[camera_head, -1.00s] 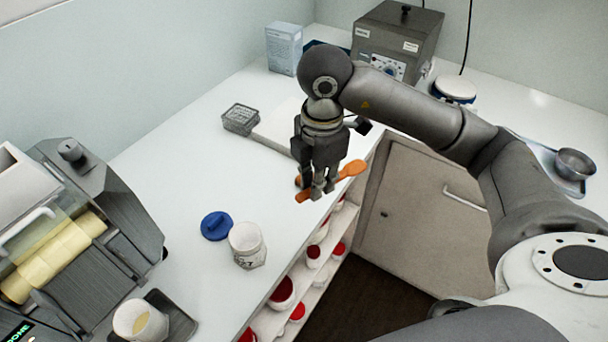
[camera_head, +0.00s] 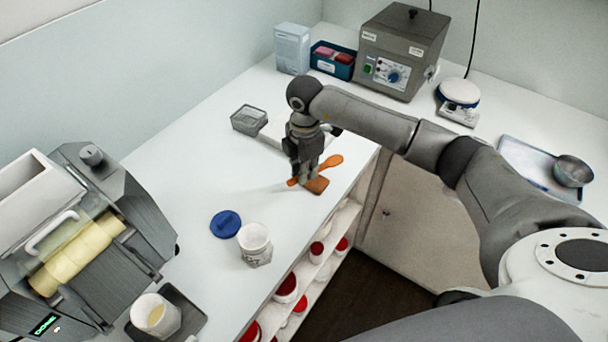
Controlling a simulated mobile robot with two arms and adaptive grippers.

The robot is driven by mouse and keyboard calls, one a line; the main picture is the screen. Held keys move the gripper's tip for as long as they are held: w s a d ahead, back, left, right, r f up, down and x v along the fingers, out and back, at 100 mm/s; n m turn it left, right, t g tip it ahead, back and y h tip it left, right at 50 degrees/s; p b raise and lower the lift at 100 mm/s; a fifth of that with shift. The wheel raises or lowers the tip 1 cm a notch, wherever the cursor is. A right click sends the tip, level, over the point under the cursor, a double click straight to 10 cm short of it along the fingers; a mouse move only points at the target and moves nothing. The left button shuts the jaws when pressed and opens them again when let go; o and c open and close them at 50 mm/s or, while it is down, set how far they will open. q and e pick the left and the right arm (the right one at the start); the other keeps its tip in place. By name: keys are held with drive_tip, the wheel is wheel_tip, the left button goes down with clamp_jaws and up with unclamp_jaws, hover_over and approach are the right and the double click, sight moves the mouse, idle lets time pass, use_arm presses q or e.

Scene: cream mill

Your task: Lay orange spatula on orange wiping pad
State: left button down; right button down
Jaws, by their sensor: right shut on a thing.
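The orange spatula (camera_head: 332,162) is in my right gripper (camera_head: 309,178), which is shut on it. The spatula's paddle end points up and to the right, and its other end shows to the left of the fingers. The orange-brown wiping pad (camera_head: 318,186) lies on the white counter near its front edge, directly below and beside the fingertips. The gripper covers part of the pad. I cannot tell whether the spatula touches the pad. My left gripper is not in view.
A white jar (camera_head: 255,246) and blue lid (camera_head: 226,224) stand left of the pad. A roller mill (camera_head: 85,240) fills the left. A grey oven (camera_head: 401,50) and a scale (camera_head: 459,98) are at the back. The counter (camera_head: 190,165) has free room.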

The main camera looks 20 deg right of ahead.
wheel_tip(320, 180, down, 3)
drive_tip(key=shift+r+p, duration=0.1)
drive_tip(key=shift+p, duration=0.9)
drive_tip(key=shift+w+f, duration=0.1)
drive_tip(key=shift+f, duration=0.1)
drive_tip(key=shift+f, duration=0.1)
drive_tip(key=shift+f, duration=0.15)
drive_tip(key=c, duration=1.4)
unclamp_jaws()
